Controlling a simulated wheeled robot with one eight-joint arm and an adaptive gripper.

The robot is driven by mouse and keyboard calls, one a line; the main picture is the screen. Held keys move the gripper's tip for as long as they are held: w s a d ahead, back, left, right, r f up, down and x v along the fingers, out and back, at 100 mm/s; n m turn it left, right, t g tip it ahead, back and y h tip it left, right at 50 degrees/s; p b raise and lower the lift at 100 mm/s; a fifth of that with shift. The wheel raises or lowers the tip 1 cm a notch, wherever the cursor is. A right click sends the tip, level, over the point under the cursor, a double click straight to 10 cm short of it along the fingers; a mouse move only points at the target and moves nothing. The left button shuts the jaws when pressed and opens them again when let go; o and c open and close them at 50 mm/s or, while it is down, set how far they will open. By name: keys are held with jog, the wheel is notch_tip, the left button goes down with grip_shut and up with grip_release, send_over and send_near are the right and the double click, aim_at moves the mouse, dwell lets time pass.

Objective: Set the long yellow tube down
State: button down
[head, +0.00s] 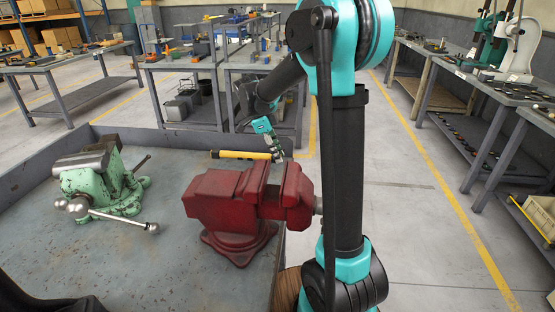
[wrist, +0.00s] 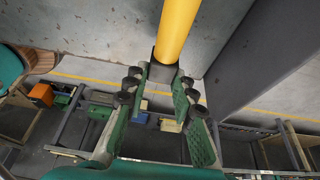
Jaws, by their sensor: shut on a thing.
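The long yellow tube (head: 240,154) lies roughly level in the head view, beyond the red vise and near the far edge of the grey bench (head: 150,235). My gripper (head: 274,148) is at the tube's right end. In the wrist view the tube (wrist: 178,28) runs up out of the picture, and its dark end (wrist: 166,68) sits between the fingertips of my gripper (wrist: 160,82), which is shut on it. I cannot tell whether the tube touches the bench.
The red vise (head: 238,205) stands on the bench, close in front of the tube. A green vise (head: 100,182) with a long handle stands at left. Other workbenches stand behind and at right.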

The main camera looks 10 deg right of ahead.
jog(key=shift+f, duration=1.35)
jog(key=c, duration=1.3)
grip_release()
jog(key=shift+o, duration=0.2)
jog(key=v, duration=1.2)
